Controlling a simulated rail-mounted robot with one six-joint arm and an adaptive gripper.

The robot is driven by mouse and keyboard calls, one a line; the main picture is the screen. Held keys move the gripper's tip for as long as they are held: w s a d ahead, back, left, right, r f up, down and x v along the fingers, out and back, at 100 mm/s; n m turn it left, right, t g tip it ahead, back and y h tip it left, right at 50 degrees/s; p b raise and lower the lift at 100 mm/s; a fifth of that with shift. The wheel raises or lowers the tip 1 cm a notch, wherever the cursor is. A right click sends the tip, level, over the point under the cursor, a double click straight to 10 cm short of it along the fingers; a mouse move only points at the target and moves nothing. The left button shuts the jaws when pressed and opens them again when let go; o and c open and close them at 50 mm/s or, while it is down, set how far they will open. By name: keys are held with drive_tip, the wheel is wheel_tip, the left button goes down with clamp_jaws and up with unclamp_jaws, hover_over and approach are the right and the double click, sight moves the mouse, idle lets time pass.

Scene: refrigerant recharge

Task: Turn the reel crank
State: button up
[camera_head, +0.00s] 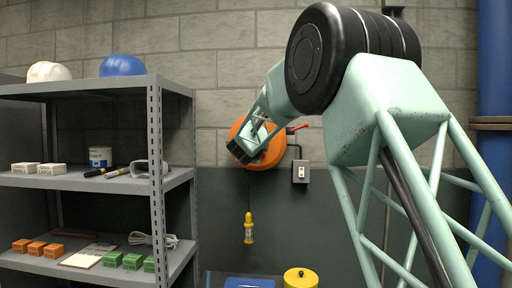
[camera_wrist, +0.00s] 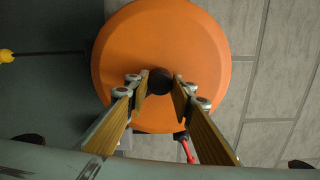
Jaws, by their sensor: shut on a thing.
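The orange reel (camera_head: 274,152) is mounted on the block wall, and its round face fills the middle of the wrist view (camera_wrist: 195,35). The reel crank shows as a dark round knob (camera_wrist: 160,80) in front of the orange face; the rest of the crank is hidden or hard to make out. My gripper (camera_wrist: 161,88) is shut on this knob, with one finger at each side. In the head view my gripper (camera_head: 257,128) is in front of the reel and covers its middle and left part.
A red lever (camera_head: 297,129) sits right of the reel, above a grey switch box (camera_head: 300,171). A yellow work lamp (camera_head: 249,228) hangs below on a cord. A grey shelf (camera_head: 80,181) with small boxes stands left. A yellow cylinder (camera_head: 300,278) is below right.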

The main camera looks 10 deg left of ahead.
drive_tip(key=shift+m, duration=0.5)
drive_tip(key=o, duration=0.9)
drive_tip(key=shift+s, duration=0.15)
drive_tip(key=shift+s+r, duration=0.15)
drive_tip(key=shift+s, duration=5.7)
